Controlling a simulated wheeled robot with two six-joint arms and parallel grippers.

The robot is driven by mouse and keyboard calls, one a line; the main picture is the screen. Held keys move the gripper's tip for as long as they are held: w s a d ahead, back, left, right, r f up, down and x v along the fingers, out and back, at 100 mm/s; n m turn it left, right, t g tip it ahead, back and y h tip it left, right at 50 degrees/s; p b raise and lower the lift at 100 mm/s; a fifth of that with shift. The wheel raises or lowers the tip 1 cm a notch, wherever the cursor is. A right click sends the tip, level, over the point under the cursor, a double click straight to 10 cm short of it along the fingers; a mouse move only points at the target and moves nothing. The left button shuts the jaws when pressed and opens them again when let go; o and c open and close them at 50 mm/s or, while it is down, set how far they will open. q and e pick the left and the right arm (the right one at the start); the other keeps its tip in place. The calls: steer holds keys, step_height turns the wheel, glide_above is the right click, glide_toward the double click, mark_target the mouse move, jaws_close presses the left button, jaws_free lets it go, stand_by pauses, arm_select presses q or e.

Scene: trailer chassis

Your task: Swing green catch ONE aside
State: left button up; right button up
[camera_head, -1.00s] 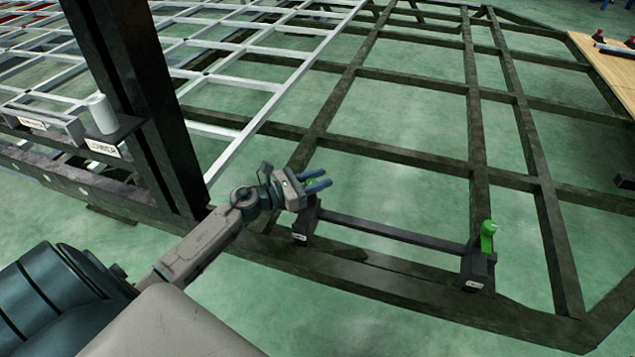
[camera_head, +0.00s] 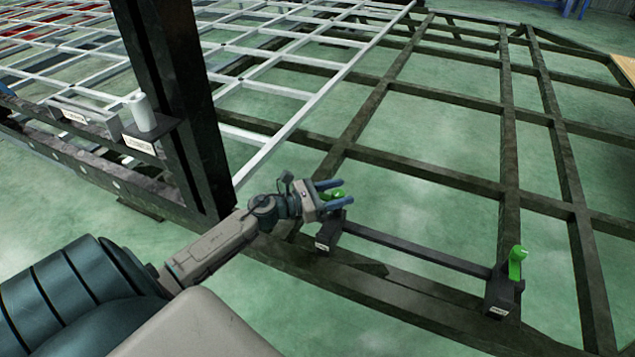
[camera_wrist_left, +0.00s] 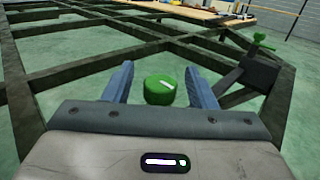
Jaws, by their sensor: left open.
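A green catch (camera_head: 337,195) stands on the left dark bracket (camera_head: 328,236) of the chassis frame. In the left wrist view the green catch (camera_wrist_left: 159,90) shows as a round green top with a white mark, between the two fingers. My left gripper (camera_head: 336,194) is open, with its blue fingers on either side of this catch; I cannot tell whether they touch it. A second green catch (camera_head: 517,262) stands upright on the right bracket (camera_head: 503,299); it also shows in the left wrist view (camera_wrist_left: 262,42). The labels on the brackets are too small to read. My right gripper is not in view.
A dark bar (camera_head: 418,249) joins the two brackets. A thick dark post (camera_head: 178,110) rises close to my left arm. A white cylinder (camera_head: 142,112) stands on a ledge left of the post. Dark chassis beams (camera_head: 440,172) leave open gaps over the green floor.

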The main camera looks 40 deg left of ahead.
arm_select(q)
steer(key=v, duration=0.8)
steer(key=shift+s+a, duration=0.15)
steer(key=shift+s, duration=0.1)
steer(key=shift+s, duration=0.1)
stand_by(0.3)
